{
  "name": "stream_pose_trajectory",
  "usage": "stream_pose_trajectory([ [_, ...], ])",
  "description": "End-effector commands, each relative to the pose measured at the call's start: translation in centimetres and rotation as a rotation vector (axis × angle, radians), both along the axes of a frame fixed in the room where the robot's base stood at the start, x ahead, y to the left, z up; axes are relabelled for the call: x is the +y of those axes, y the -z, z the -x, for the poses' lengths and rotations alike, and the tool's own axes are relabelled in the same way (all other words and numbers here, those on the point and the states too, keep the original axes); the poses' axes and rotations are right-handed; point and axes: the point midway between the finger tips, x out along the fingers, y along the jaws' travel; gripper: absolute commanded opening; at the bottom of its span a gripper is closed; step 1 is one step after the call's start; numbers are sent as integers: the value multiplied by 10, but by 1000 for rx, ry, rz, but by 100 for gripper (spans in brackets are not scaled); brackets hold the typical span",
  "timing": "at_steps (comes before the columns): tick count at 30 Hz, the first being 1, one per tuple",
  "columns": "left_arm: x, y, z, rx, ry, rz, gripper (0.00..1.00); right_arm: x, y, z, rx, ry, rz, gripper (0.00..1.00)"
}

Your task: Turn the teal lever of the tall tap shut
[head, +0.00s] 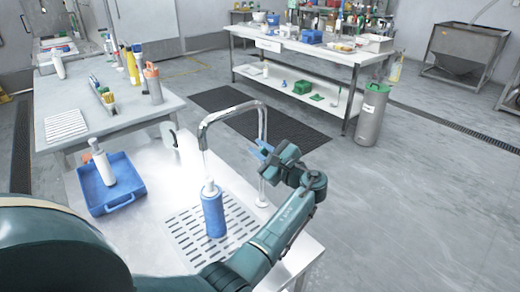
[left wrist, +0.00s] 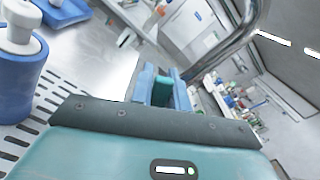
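The tall tap (head: 233,108) is a grey metal arch at the right side of the sink top; its pipe also crosses the upper part of the left wrist view (left wrist: 228,48). My left gripper (head: 263,151) is at the tap's upright. In the left wrist view, the teal lever (left wrist: 161,92) sits between the blue fingers of my left gripper (left wrist: 162,88), which look closed against both its sides. The lever is mostly hidden in the head view. A blue bottle (head: 213,212) with a white top stands upright below the spout. My right gripper is not in view.
The bottle stands on a slotted drain area (head: 180,235). A side table (head: 60,95) holds bottles and a rack.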

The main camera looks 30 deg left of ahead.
Motion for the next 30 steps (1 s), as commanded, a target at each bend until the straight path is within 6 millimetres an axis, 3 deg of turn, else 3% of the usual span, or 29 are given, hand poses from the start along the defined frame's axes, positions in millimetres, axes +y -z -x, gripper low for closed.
stream_pose_trajectory([
  [8, 0, -1, -1, -2, 3, -1, 38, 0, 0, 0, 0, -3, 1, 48],
  [30, 1, -5, -3, -10, 10, -3, 38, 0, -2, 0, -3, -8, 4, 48],
])
